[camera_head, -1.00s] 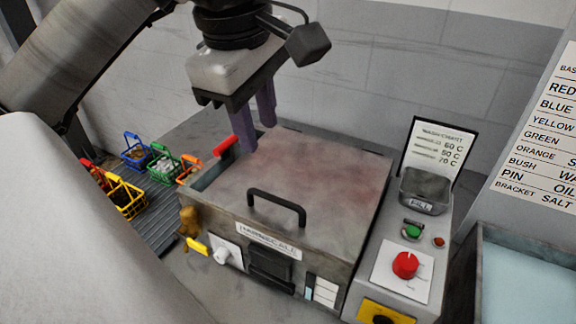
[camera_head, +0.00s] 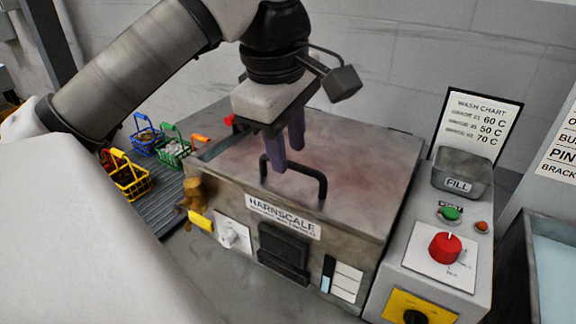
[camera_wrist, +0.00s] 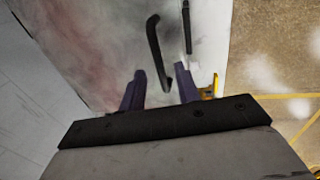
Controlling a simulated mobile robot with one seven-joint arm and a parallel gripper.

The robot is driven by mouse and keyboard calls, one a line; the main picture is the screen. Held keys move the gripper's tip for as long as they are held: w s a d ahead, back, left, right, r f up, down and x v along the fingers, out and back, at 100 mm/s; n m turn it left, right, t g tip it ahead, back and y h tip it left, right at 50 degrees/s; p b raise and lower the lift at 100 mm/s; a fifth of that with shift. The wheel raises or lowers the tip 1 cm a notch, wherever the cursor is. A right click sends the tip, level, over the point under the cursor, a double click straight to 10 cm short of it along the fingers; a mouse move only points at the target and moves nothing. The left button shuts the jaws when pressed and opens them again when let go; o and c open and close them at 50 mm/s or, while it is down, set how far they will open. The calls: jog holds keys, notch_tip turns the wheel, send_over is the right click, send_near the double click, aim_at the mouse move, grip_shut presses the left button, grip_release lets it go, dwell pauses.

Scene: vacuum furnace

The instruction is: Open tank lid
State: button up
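The tank (camera_head: 240,222) is a grey box labelled HARNSCALE, with a flat, reddish-stained lid (camera_head: 350,150) lying closed on top. A black bar handle (camera_head: 318,183) stands up near the lid's front edge; it also shows in the wrist view (camera_wrist: 153,45). My gripper (camera_head: 290,165) points down over the handle. In the wrist view its two purple fingers (camera_wrist: 158,85) are apart, with the end of the handle seen between them. It holds nothing. I cannot tell whether the fingertips are at the handle's height or above it.
Several coloured wire baskets (camera_head: 130,178) stand on a ribbed rack at the left. A control panel with a red knob (camera_head: 445,247) and a FILL cup (camera_head: 462,175) is at the right, beside a wash chart (camera_head: 478,125). A water-filled basin (camera_head: 555,270) lies far right.

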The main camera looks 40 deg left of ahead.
jog(key=shift+w+f, duration=0.15)
jog(key=shift+f, duration=0.5)
jog(key=shift+c, duration=0.2)
grip_shut()
jog(key=shift+r, duration=0.15)
